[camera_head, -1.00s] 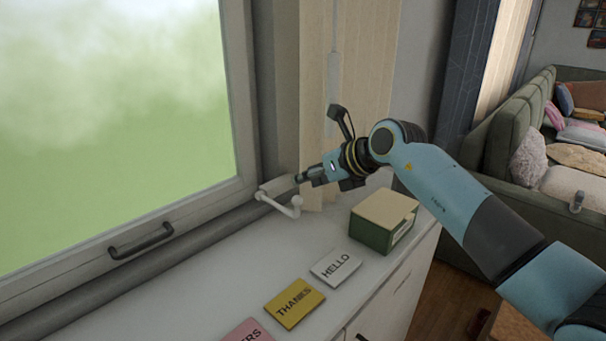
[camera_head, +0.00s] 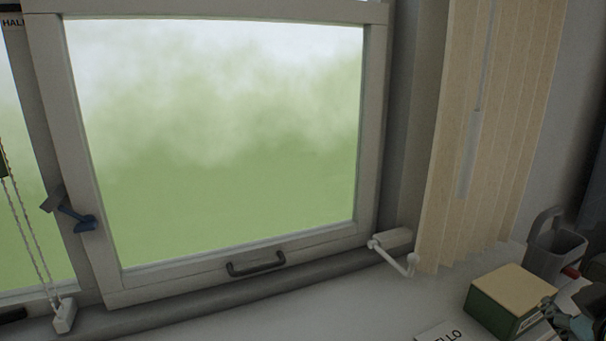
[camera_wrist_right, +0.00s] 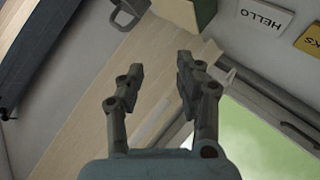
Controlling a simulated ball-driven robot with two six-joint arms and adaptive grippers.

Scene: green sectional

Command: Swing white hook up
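A white hook-shaped crank (camera_head: 396,258) sits at the lower right corner of the window frame, in the head view. Its arm slopes down to the right and ends in a short upright knob just above the sill. My right gripper (camera_head: 578,320) shows only in part at the lower right edge of the head view, well to the right of the crank. In the right wrist view the same gripper (camera_wrist_right: 160,80) has its two fingers apart with nothing between them. A pale piece that may be the crank (camera_wrist_right: 226,66) is beside the right-hand finger, partly hidden. My left gripper is not in view.
A green box with a tan lid (camera_head: 510,292) and a grey container (camera_head: 555,248) stand on the sill at right. A HELLO card (camera_head: 438,334) lies in front. A blue latch (camera_head: 80,218) is on the window's left frame.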

